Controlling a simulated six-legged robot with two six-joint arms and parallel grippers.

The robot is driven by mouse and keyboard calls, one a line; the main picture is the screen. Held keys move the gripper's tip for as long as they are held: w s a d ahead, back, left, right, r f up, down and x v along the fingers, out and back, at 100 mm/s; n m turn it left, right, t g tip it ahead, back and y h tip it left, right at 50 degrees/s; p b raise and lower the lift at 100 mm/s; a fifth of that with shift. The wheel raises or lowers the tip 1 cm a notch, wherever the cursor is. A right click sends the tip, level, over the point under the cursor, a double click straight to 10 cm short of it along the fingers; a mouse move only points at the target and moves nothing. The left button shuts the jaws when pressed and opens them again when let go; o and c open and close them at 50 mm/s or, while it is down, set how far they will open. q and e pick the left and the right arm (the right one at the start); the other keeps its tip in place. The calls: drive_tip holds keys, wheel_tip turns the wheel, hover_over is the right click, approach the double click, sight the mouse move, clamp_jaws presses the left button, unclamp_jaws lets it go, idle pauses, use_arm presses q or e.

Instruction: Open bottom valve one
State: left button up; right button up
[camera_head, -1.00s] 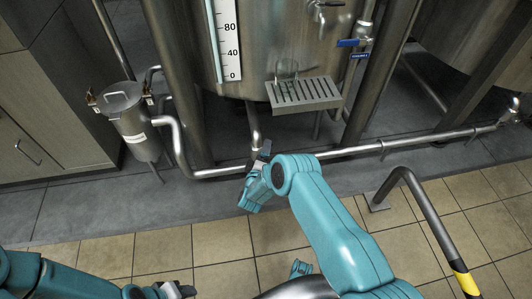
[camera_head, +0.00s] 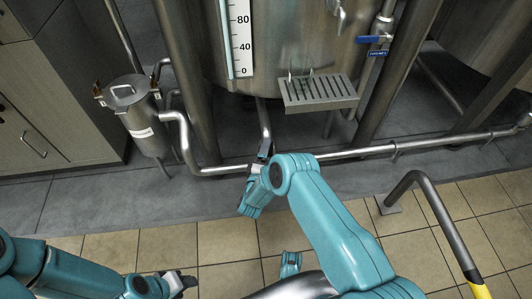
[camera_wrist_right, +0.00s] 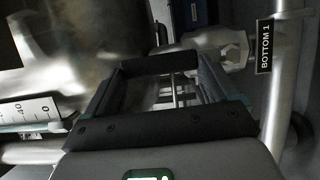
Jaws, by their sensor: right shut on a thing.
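Bottom valve one shows in the right wrist view as a metal body (camera_wrist_right: 228,48) beside a black tag (camera_wrist_right: 264,46) reading "BOTTOM 1". A dark blue part (camera_wrist_right: 199,12) is at the top edge there. My right gripper (camera_head: 264,152) is at the pipe below the tank and hides the valve in the head view. In the wrist view its dark fingers (camera_wrist_right: 160,68) lie close to the valve body. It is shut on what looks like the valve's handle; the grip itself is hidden. My left gripper (camera_head: 182,283) is low in the head view, away from the valve, its jaws unclear.
A steel tank (camera_head: 290,40) with a level scale (camera_head: 239,35) stands above. A drip tray (camera_head: 318,91) and a blue-handled valve (camera_head: 372,39) are on its right. A strainer (camera_head: 133,105) stands left. A bent rail (camera_head: 440,215) rises at right; tiled floor lies in front.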

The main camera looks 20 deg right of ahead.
drive_tip(key=shift+a, duration=0.1)
drive_tip(key=o, duration=1.3)
drive_tip(key=shift+c, duration=0.2)
drive_tip(key=p+v, duration=0.5)
drive_tip(key=v, duration=1.1)
drive_tip(key=shift+s, duration=0.25)
